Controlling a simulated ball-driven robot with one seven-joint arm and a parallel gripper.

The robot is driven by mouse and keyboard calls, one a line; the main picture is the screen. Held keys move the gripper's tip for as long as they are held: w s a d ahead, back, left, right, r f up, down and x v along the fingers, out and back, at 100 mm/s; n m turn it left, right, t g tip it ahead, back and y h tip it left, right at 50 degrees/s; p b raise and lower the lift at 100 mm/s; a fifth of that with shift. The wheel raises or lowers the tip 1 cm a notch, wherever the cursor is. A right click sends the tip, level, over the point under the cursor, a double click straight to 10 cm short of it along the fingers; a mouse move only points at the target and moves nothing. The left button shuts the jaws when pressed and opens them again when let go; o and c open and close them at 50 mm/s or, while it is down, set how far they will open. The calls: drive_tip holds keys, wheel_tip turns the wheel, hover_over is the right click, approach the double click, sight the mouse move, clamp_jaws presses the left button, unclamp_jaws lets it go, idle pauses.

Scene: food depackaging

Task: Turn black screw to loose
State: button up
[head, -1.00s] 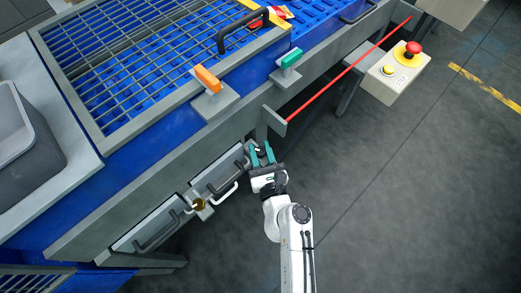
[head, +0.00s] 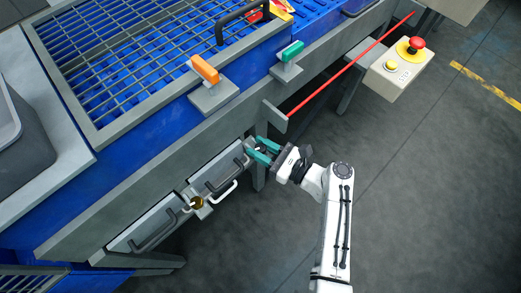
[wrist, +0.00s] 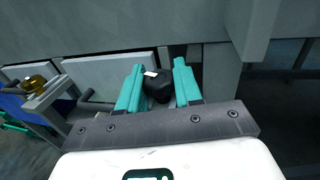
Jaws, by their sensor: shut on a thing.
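My gripper (head: 262,151) has teal fingers and reaches the front of the machine, at the right end of the right drawer. In the wrist view, my gripper (wrist: 159,88) has one finger on each side of the round black screw (wrist: 158,88), which has a small white mark on it. The fingers are shut on the screw. In the head view the screw is mostly hidden between the fingers and only a little dark shows there.
Two grey drawers with dark handles (head: 224,173) are left of my gripper. A grey bracket with a red bar (head: 350,65) is above right. A control box (head: 396,72) with a red button stands farther right. The floor at right is clear.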

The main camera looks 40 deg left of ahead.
drive_tip(key=shift+d+f+n+g+h+b, duration=0.1)
drive_tip(key=shift+f+n+g+h+b, duration=0.1)
drive_tip(key=shift+n+g+b, duration=0.4)
drive_tip(key=shift+f+n+g+h+b, duration=0.2)
drive_tip(key=shift+n+g+b, duration=0.1)
drive_tip(key=shift+g, duration=0.6)
drive_tip(key=o, duration=0.8)
drive_tip(key=shift+o, duration=1.1)
drive_tip(key=shift+r, duration=0.2)
drive_tip(key=v, duration=1)
drive_tip(key=shift+w+d+p, duration=0.25)
drive_tip(key=shift+d+p, duration=0.05)
drive_tip(key=shift+p, duration=0.05)
